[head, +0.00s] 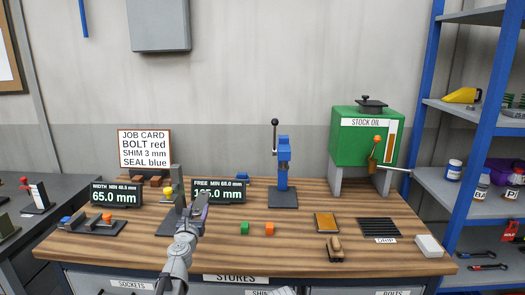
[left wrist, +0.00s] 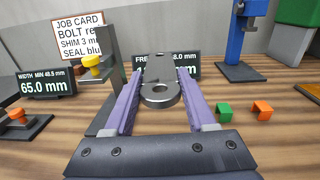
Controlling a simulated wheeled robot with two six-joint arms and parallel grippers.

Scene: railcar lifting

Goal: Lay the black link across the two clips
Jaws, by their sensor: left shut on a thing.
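My left gripper (head: 201,203), with purple fingers, is shut on the black link (left wrist: 160,70) above the middle-left of the bench. In the left wrist view the link is a dark grey bar with a round hole at its near end, between the two fingers. In the head view the gripper mostly hides it. A small green bracket-like piece (head: 244,228) and an orange one (head: 269,229) stand apart on the bench, right of the gripper. I cannot tell whether these are the two clips. My right gripper is not in view.
A dark stand with a yellow knob (left wrist: 93,66) is left of the gripper. The FREE display (head: 230,190) is close behind. A blue press (head: 283,170) and green oil tank (head: 360,138) stand farther right. The front middle of the wooden bench is clear.

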